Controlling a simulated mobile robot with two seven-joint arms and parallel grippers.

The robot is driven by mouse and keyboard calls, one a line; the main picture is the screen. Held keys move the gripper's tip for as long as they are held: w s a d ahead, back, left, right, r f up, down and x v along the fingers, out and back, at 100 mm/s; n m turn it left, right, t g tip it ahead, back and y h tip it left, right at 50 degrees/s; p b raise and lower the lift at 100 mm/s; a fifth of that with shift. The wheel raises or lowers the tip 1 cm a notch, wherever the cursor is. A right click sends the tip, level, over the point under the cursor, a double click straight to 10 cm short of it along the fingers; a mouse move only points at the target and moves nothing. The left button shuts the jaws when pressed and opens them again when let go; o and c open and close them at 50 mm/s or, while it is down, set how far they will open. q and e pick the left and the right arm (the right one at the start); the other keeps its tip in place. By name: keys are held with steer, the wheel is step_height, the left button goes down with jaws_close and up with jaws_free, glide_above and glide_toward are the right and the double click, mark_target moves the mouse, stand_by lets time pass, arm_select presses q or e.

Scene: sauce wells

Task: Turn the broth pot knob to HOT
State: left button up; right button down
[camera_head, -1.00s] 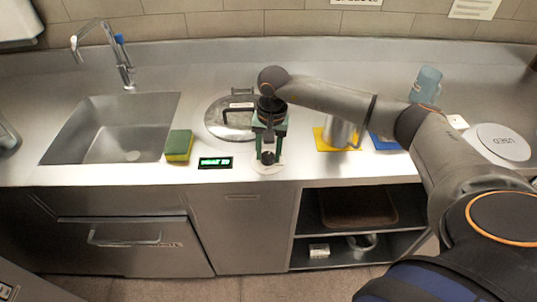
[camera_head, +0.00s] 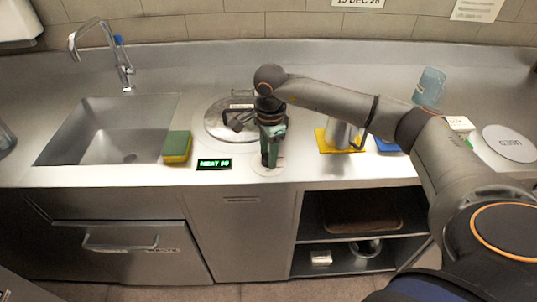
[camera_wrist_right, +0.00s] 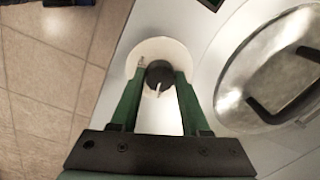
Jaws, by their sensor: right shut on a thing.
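The broth pot (camera_head: 215,128) sits sunk in the counter under a round metal lid with a dark handle; the lid also shows in the right wrist view (camera_wrist_right: 285,70). The dark round knob (camera_wrist_right: 160,74) has a white pointer mark and sits on a pale round plate (camera_wrist_right: 142,52). My right gripper (camera_wrist_right: 160,78) is shut on the knob, one green finger on each side. In the head view my right gripper (camera_head: 272,160) points down at the plate and hides the knob. A small display (camera_head: 214,164) reads HEAT and a number I cannot read surely. My left gripper is not in view.
A green and yellow sponge (camera_head: 177,147) lies left of the display, beside the sink (camera_head: 105,135). A metal container (camera_head: 341,133) stands on a yellow mat (camera_head: 325,147). A blue cup (camera_head: 428,86) stands at the back right. The counter's front edge is close to the knob.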

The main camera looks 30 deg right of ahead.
mark_target(265, 157)
steer(key=m, duration=0.5)
steer(key=shift+m+b, duration=0.3)
steer(key=m, duration=0.4)
steer(key=shift+w+r+m+h, duration=0.1)
steer(key=shift+m+h, duration=0.2)
steer(key=m, duration=0.5)
steer(key=shift+g, duration=0.3)
steer(key=m, duration=0.5)
steer(key=shift+p, duration=0.4)
steer(key=shift+c, duration=1.9)
jaws_free()
step_height(265, 157, up, 12)
steer(key=shift+w+a+r+b, duration=0.2)
steer(key=shift+a+b, duration=0.1)
steer(key=shift+b, duration=0.1)
